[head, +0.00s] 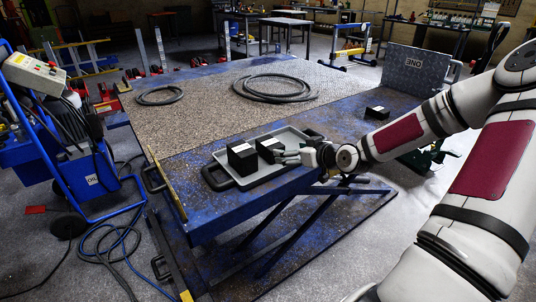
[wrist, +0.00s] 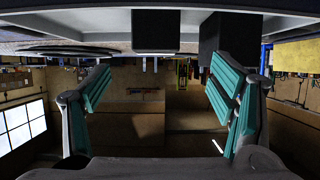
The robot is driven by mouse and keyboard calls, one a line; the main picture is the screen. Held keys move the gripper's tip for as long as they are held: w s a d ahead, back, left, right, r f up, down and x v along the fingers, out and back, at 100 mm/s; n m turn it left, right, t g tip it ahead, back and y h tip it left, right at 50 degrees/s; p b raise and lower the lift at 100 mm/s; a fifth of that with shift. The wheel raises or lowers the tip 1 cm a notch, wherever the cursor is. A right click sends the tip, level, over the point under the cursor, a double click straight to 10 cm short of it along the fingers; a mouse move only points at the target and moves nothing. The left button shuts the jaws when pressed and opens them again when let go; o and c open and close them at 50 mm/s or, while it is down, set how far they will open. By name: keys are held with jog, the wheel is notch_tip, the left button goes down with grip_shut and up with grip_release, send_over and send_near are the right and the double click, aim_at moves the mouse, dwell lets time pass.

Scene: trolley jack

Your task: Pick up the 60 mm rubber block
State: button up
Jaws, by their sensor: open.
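Two black blocks with white labels stand in a grey tray (head: 262,173) on the table. The larger block (head: 241,158) is at the left; the smaller block (head: 267,148) is right behind it. A third, low black block (head: 376,112) lies on the table at the right. I cannot read the labels, so which one is 60 mm is unclear. My gripper (head: 285,155) is open and empty, just right of the smaller block. In the upside-down wrist view, the smaller block (wrist: 155,30) shows ahead between my open fingers (wrist: 158,88). The larger block (wrist: 212,35) is near the right finger.
The tray has black handles at its ends. The blue lift table (head: 215,215) carries coiled hoses (head: 275,87) on its speckled top. An upright metal plate (head: 416,68) stands at the back right. A blue trolley (head: 75,140) stands left of the table.

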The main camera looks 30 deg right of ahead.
aim_at(279, 148)
jog(key=shift+w+d, duration=0.25)
jog(key=b+x, duration=0.2)
jog(key=x, duration=0.5)
jog(key=shift+w+f, duration=0.15)
jog(key=shift+w, duration=0.2)
jog(key=b+x, duration=0.2)
jog(key=x, duration=0.2)
jog(key=shift+w+f, duration=0.15)
jog(key=shift+f, duration=0.15)
jog(key=shift+w+f, duration=0.15)
jog(key=shift+w, duration=0.4)
jog(key=shift+c, duration=0.6)
jog(key=c, duration=1.4)
jog(key=shift+c, duration=0.7)
